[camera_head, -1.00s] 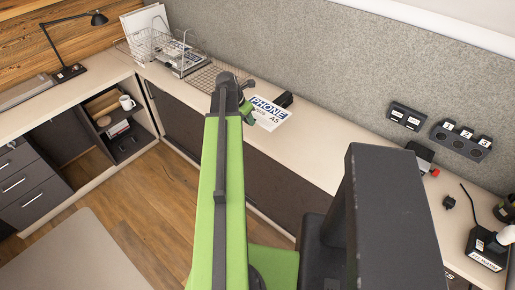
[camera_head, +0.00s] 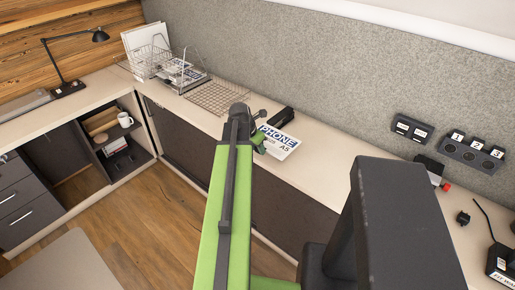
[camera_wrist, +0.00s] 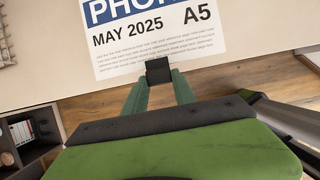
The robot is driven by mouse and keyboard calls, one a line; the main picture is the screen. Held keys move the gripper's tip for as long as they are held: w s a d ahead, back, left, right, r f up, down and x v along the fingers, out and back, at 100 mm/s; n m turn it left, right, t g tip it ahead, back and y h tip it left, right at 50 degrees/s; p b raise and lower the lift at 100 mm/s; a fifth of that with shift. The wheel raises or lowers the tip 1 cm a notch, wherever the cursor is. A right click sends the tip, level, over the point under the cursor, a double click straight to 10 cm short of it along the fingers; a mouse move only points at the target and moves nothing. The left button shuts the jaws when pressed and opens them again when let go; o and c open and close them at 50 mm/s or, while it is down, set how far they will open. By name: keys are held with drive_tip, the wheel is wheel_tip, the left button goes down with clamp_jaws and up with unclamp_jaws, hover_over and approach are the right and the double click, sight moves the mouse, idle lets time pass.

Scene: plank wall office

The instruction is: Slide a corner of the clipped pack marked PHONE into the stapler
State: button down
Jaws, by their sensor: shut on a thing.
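The clipped pack marked PHONE (camera_head: 278,142) is a white sheet pack with a blue band, held over the front part of the desk. In the wrist view the pack (camera_wrist: 155,45) fills the top middle and shows "MAY 2025" and "A5". My gripper (camera_head: 259,143) is shut on the pack's near edge; its fingertips also show in the wrist view (camera_wrist: 158,70). The black stapler (camera_head: 281,117) lies on the desk just behind the pack in the head view. It looks apart from the pack, but the gap is hard to judge.
A wire basket with papers (camera_head: 184,72) and a flat wire grid (camera_head: 217,96) stand to the left on the desk (camera_head: 340,160). Labelled sockets (camera_head: 472,152) are on the grey partition at right.

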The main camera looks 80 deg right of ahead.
sight(266, 146)
drive_tip(key=b+x, duration=0.2)
drive_tip(key=x, duration=0.1)
drive_tip(key=b+x, duration=0.1)
drive_tip(key=shift+w+a+f+b, duration=0.2)
drive_tip(key=shift+a+f+b, duration=0.15)
drive_tip(key=shift+b, duration=0.05)
drive_tip(key=shift+s+d+r, duration=0.15)
drive_tip(key=shift+s+d, duration=0.15)
drive_tip(key=shift+d, duration=0.35)
drive_tip(key=shift+s+d, duration=0.45)
drive_tip(key=shift+d, duration=0.35)
drive_tip(key=shift+s+d, duration=0.45)
drive_tip(key=shift+d, duration=0.3)
drive_tip(key=shift+f, duration=0.25)
drive_tip(key=c, duration=0.9)
unclamp_jaws()
drive_tip(key=shift+c, duration=0.2)
